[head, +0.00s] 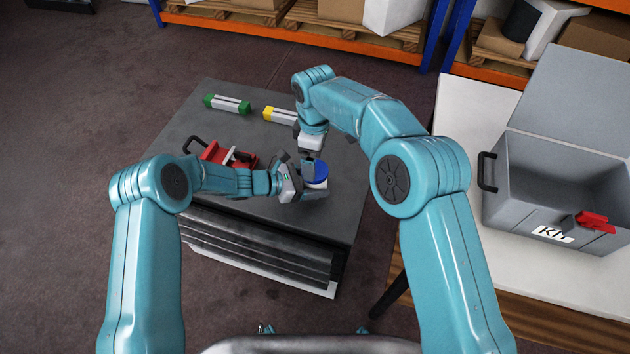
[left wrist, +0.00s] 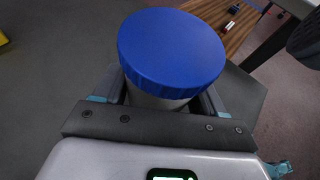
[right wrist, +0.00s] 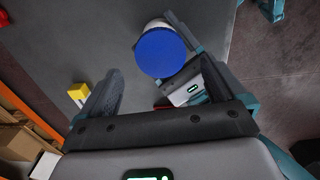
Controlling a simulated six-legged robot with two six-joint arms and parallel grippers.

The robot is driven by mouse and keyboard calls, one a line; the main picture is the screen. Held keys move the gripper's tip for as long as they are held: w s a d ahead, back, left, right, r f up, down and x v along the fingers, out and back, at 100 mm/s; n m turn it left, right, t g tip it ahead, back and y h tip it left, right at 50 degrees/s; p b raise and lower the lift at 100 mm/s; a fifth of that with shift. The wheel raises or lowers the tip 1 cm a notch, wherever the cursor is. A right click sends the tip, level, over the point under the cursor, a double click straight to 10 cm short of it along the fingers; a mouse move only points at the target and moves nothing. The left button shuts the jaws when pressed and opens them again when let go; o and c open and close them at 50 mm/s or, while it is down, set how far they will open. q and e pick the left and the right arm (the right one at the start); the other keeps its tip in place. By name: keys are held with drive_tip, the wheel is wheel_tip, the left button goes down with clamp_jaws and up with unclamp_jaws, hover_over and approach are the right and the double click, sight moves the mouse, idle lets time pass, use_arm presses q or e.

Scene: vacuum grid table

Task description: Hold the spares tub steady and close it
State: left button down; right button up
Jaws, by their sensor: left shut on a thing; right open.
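The spares tub (head: 318,183) is a small whitish tub with a round blue lid (head: 321,171) sitting on it, on the dark grid table (head: 230,110). My left gripper (head: 312,190) is shut around the tub's body from the left. In the left wrist view the blue lid (left wrist: 171,48) covers the top, and the pale tub body (left wrist: 155,101) shows between the fingers. My right gripper (head: 311,165) is above the tub, pointing down and open. In the right wrist view the lid (right wrist: 161,52) lies beyond the open fingers, apart from them. Whether the lid is fully seated cannot be told.
A red clamp-like tool with a black handle (head: 225,153) lies left of the tub. A green-ended block (head: 227,104) and a yellow-ended block (head: 280,115) lie at the back. A grey open case (head: 540,190) stands on the white-topped bench (head: 455,115) at right.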

drive_tip(key=shift+c, duration=0.3)
drive_tip(key=n, duration=0.5)
drive_tip(key=shift+s+d+r, duration=0.1)
drive_tip(key=shift+s+r, duration=0.05)
drive_tip(key=shift+r, duration=0.05)
drive_tip(key=n, duration=0.2)
drive_tip(key=r+n, duration=0.1)
drive_tip(key=n, duration=0.1)
drive_tip(key=shift+d, duration=0.1)
drive_tip(key=n, duration=0.1)
drive_tip(key=r+n, duration=0.1)
drive_tip(key=n, duration=0.1)
drive_tip(key=shift+r+n, duration=0.35)
drive_tip(key=shift+n, duration=0.15)
drive_tip(key=shift+a+r, duration=0.2)
drive_tip(key=shift+r, duration=0.05)
